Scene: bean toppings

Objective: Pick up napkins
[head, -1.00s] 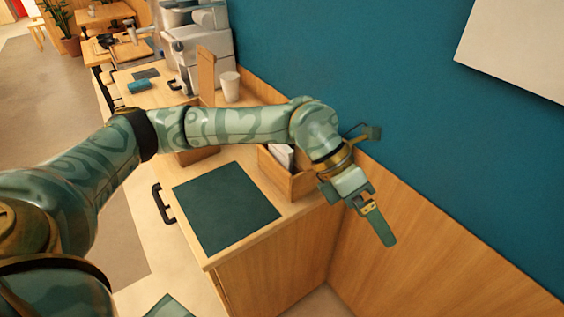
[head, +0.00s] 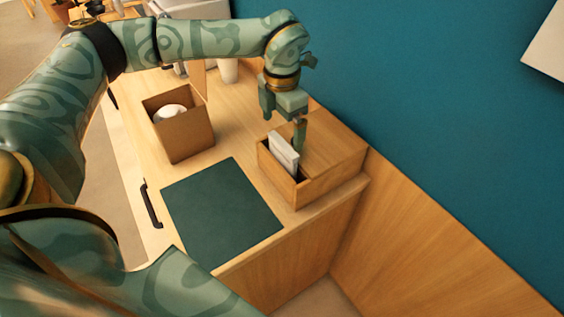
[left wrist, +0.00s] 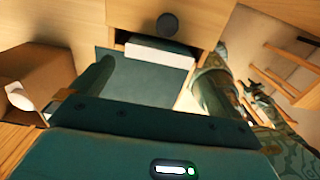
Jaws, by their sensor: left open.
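The white napkins (head: 283,152) stand upright as a stack in a slot of the wooden box (head: 318,183) near the blue wall. My left gripper (head: 293,138) points down just above the box, with one finger close beside the napkins in the head view. In the left wrist view, the open fingers (left wrist: 158,72) spread to either side of the napkins (left wrist: 160,54). I cannot tell whether a finger touches them. Nothing is held. The napkins' lower part is hidden in the box. My right gripper is not in view.
A dark green mat (head: 222,215) lies flat and bare on the counter before the box. A cardboard box (head: 190,133) with a white item inside stands to the left. A black handle (head: 151,205) is on the counter's side. The blue wall is close behind.

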